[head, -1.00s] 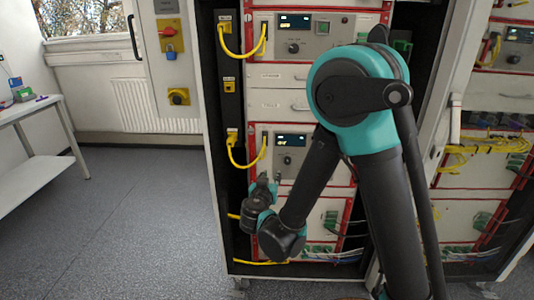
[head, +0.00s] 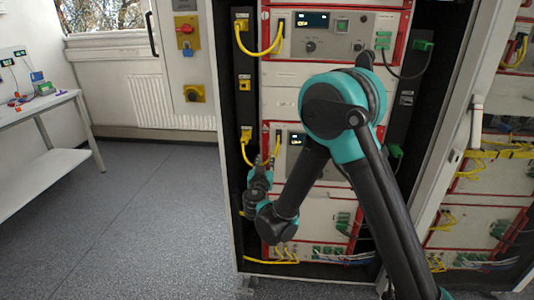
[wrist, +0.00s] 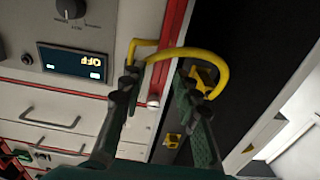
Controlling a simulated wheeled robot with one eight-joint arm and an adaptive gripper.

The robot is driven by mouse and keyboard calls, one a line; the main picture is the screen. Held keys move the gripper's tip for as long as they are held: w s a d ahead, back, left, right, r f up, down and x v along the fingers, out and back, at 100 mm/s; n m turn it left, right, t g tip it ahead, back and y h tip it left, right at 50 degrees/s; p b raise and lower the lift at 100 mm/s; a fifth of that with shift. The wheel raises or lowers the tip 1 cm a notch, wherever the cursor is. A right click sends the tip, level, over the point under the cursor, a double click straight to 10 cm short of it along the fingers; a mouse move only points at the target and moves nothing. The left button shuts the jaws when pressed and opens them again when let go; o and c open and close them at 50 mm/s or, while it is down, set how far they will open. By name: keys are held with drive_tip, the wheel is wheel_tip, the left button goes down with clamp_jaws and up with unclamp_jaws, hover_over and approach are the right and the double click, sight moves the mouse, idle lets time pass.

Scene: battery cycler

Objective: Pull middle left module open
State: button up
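The middle left module (head: 297,165) is a white panel with a red border, a dark display and a knob, in the left rack. My arm hides much of it in the head view. The wrist view shows a module front (wrist: 95,35) upside down, with its lit display (wrist: 72,63) and knob (wrist: 70,8). A yellow cable (wrist: 200,58) loops from a plug on the front to a socket on the black side strip. My gripper (wrist: 153,88) is open, its two fingers apart with nothing held between them. In the head view my gripper (head: 262,165) is at the module's left edge.
Above is another module (head: 335,45) with its own yellow cable (head: 257,50). Drawer fronts with handles (wrist: 48,117) lie beside the module in the wrist view. A rack door (head: 480,125) stands at right. A white table (head: 50,110) is far left; the floor between is clear.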

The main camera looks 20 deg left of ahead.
sight(267, 153)
drive_tip(key=x, duration=0.6)
drive_tip(key=shift+w, duration=0.4)
drive_tip(key=shift+c, duration=0.6)
clamp_jaws()
